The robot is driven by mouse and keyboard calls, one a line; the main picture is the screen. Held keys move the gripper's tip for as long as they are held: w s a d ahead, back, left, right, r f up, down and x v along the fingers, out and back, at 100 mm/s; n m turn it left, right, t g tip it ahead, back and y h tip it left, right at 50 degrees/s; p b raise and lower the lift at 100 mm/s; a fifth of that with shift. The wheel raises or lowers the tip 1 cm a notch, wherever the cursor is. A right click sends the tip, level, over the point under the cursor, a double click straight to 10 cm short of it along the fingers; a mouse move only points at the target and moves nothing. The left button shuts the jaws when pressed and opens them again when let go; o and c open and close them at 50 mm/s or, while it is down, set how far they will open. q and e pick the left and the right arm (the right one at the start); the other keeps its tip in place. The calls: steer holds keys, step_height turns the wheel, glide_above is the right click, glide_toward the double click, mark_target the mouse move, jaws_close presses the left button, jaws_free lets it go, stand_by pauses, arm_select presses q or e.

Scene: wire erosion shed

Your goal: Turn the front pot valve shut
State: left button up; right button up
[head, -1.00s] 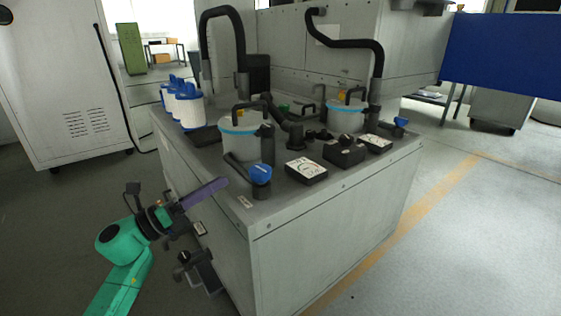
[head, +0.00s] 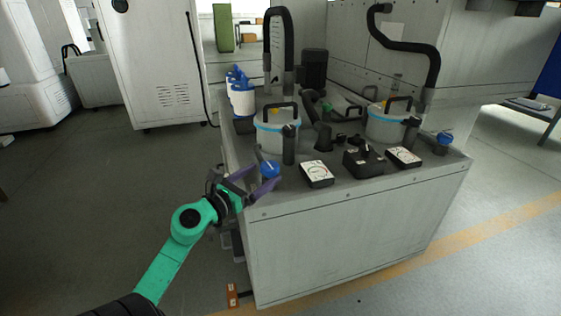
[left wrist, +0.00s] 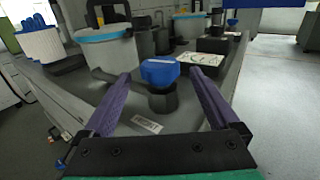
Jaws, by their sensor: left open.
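The front pot valve has a blue handle (head: 270,168) on a dark body at the near left corner of the bench top. In the left wrist view the blue handle (left wrist: 160,70) sits between the tips of my two purple fingers, with gaps visible on both sides. My left gripper (head: 265,176) is open and reaches the valve from the near left; it also shows in the left wrist view (left wrist: 161,76). The front pot (head: 276,133), pale with a blue band, stands behind the valve. My right gripper is not in view.
A second pot (head: 385,127) and another blue-handled valve (head: 444,138) stand to the right. A white-faced gauge (head: 316,173), a black switch box (head: 363,162) and another gauge (head: 404,157) line the front. Floor left of the bench is clear.

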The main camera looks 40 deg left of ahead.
mark_target(278, 165)
arm_select(q)
steer(key=w, duration=0.7)
steer(key=shift+w, duration=0.2)
steer(key=c, duration=1.4)
steer(key=shift+o, duration=0.2)
steer(key=h+b, duration=0.1)
steer(key=b, duration=0.1)
steer(key=m+h+b, duration=0.1)
steer(key=shift+d+f+b, duration=0.1)
steer(key=shift+d+b, duration=0.15)
steer(key=shift+b, duration=0.1)
steer(key=shift+m, duration=0.3)
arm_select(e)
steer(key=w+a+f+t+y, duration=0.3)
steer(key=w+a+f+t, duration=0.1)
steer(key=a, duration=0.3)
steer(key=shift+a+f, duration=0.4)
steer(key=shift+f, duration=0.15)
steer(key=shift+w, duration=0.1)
arm_select(q)
steer(key=o, duration=1.4)
steer(key=shift+c, duration=0.2)
